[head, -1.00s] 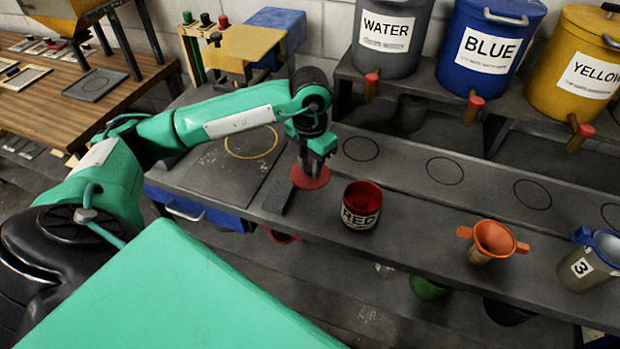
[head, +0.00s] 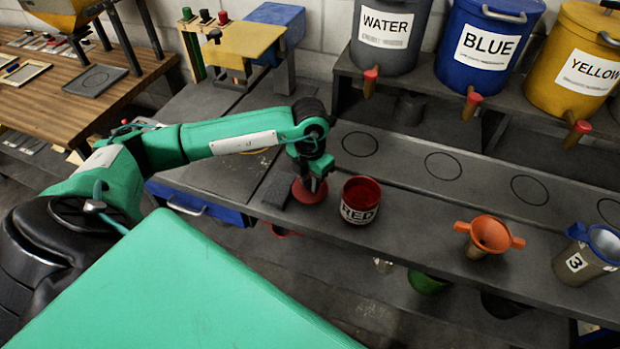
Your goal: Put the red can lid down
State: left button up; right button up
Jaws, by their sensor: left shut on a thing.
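The red can lid (head: 309,193) is a red disc low at the grey bench top, just left of the open red can. My left gripper (head: 311,180) is above it, fingers pointing down, shut on it. I cannot tell whether the lid touches the bench. The red can (head: 360,201), labelled RED, stands upright with red inside. My right gripper is not in view.
A dark block (head: 277,188) lies close left of the lid. An orange funnel (head: 489,236) in a cup and a can marked 3 (head: 585,254) stand to the right. WATER (head: 388,35), BLUE (head: 484,48) and YELLOW (head: 581,60) containers stand on a shelf behind. The bench's front edge is near.

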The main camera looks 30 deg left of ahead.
aim_at(310, 183)
pick_arm(q)
jog(key=o, duration=1)
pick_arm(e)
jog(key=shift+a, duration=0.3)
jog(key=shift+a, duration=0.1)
pick_arm(q)
jog(key=shift+r+p, duration=0.4)
jog(key=shift+r+b, duration=1.8)
jog(key=shift+r, duration=4.05)
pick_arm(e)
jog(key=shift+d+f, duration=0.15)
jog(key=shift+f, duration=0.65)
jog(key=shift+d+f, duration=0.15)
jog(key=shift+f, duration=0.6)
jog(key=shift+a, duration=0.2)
pick_arm(q)
jog(key=shift+f, duration=0.1)
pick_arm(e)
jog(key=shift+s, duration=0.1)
